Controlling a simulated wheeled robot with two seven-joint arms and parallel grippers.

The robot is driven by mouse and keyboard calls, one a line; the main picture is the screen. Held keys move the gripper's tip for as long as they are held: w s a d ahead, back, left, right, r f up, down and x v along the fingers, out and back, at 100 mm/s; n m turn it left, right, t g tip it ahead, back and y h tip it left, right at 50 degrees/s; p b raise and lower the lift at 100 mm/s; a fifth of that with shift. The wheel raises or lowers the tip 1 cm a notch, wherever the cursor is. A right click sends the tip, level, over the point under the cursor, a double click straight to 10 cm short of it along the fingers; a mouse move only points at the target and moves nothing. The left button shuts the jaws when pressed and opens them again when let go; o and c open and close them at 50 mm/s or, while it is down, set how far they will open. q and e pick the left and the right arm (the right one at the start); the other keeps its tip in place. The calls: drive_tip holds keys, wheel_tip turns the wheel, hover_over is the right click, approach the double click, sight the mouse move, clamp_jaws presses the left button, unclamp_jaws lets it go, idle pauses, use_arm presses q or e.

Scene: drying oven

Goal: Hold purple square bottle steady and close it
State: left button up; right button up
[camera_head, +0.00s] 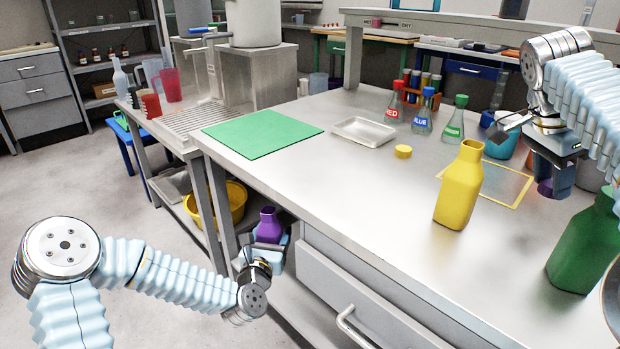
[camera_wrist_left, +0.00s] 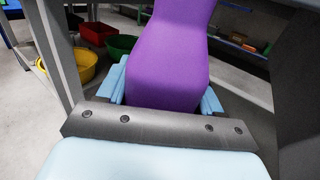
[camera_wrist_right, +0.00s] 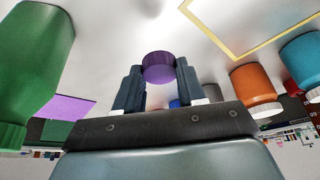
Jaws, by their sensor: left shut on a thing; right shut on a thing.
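The purple square bottle (camera_head: 268,226) is upright, with its open neck showing, just off the front edge of the table. My left gripper (camera_head: 268,246) is shut on its body; the left wrist view shows the bottle (camera_wrist_left: 168,58) between blue fingers. A purple cap (camera_wrist_right: 158,66) sits between the fingers of my right gripper (camera_wrist_right: 158,88), which is shut on it. In the head view the right gripper (camera_head: 556,172) and the cap (camera_head: 546,188) are over the table's right side, far from the bottle. The bottle's base is hidden in the head view.
On the steel table (camera_head: 330,215) stand a yellow bottle (camera_head: 459,190), a green bottle (camera_head: 585,245), a loose yellow cap (camera_head: 403,152), a metal tray (camera_head: 364,131) and labelled flasks (camera_head: 421,118). A green mat (camera_head: 262,138) lies at the left. The table's front middle is clear.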

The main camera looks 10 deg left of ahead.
use_arm(q)
drive_tip(key=s+d+f+m+g+h, duration=0.2)
drive_tip(key=s+d+f+m+h, duration=0.2)
drive_tip(key=d+f, duration=0.4)
drive_tip(key=s+d+f+m+g+h, duration=0.2)
drive_tip(key=s+d+f+m+h, duration=0.2)
drive_tip(key=d+f+h, duration=0.3)
wheel_tip(320, 180, down, 6)
drive_tip(key=shift+s+d+r+h, duration=0.15)
drive_tip(key=shift+d+r+h, duration=0.05)
drive_tip(key=shift+d+h, duration=0.15)
drive_tip(key=w+a+r+n+t+y, duration=0.1)
drive_tip(key=a+r+n+t+y, duration=0.1)
drive_tip(key=a+r+n+y, duration=0.2)
drive_tip(key=w+a+r+n+t+y, duration=0.1)
drive_tip(key=a+r+n+t+y, duration=0.1)
drive_tip(key=a+r+n+y, duration=0.2)
drive_tip(key=a+y, duration=0.3)
drive_tip(key=a, duration=0.4)
drive_tip(key=shift+a+r+y, duration=0.2)
drive_tip(key=shift+a+y, duration=0.15)
drive_tip(key=shift+a, duration=0.05)
